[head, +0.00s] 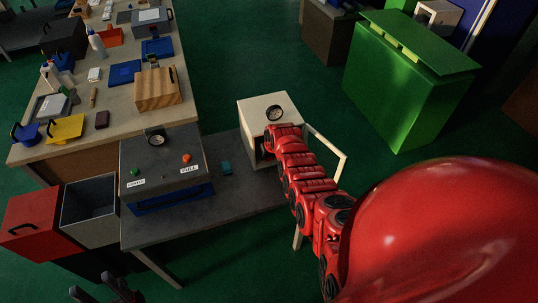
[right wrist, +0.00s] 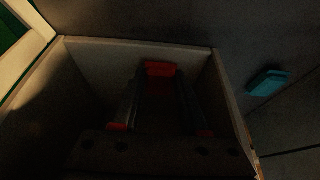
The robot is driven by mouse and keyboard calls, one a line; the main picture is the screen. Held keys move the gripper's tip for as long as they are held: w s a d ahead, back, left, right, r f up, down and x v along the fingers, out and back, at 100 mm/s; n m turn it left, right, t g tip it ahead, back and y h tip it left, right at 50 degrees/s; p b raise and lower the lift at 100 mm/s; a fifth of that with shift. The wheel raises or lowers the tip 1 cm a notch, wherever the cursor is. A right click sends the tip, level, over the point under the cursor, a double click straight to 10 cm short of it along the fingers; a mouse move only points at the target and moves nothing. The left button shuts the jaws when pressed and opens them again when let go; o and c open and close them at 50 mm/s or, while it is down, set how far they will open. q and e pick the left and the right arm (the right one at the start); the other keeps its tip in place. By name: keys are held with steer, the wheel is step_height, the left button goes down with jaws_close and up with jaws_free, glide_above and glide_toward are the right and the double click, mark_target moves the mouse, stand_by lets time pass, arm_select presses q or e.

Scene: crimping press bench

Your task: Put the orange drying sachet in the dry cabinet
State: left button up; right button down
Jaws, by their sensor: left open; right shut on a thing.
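The dry cabinet (head: 262,105) is a small cream box with a round dial on top, at the right end of the grey bench. Its door (head: 328,150) stands open to the right. In the right wrist view my right gripper (right wrist: 160,82) is inside the cabinet's pale walls (right wrist: 228,85). It is shut on the orange drying sachet (right wrist: 160,68), which looks dark red in the dim light. Whether the sachet touches the cabinet floor I cannot tell. The head view hides this gripper and the sachet. My left gripper (head: 105,291) is open and empty at the bottom left.
A grey press (head: 160,165) stands on the grey bench (head: 240,205). A teal block (head: 226,168) lies between press and cabinet, also in the right wrist view (right wrist: 268,82). Red (head: 30,225) and grey (head: 90,210) bins stand left. A cluttered wooden table (head: 115,100) is behind.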

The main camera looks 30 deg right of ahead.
steer(key=shift+f, duration=0.1)
steer(key=shift+f, duration=0.15)
steer(key=shift+c, duration=2.1)
jaws_free()
steer(key=shift+r, duration=0.25)
steer(key=shift+r, duration=0.1)
steer(key=shift+s+r, duration=0.2)
steer(key=shift+r, duration=0.1)
steer(key=shift+s+a+b, duration=0.15)
steer(key=shift+s+a, duration=0.05)
steer(key=shift+s, duration=0.5)
steer(key=shift+s+a+b, duration=0.15)
steer(key=shift+s+a, duration=0.05)
steer(key=shift+s, duration=0.45)
steer(key=shift+s+a+r+b, duration=0.1)
steer(key=shift+s+a+b, duration=0.25)
steer(key=shift+s, duration=1.15)
steer(key=shift+s+a+f+b, duration=0.1)
steer(key=shift+s+a+b, duration=0.2)
steer(key=shift+s, duration=1.25)
steer(key=shift+s+a+r+b, duration=0.1)
steer(key=shift+s+a+b, duration=0.25)
steer(key=shift+s, duration=1.15)
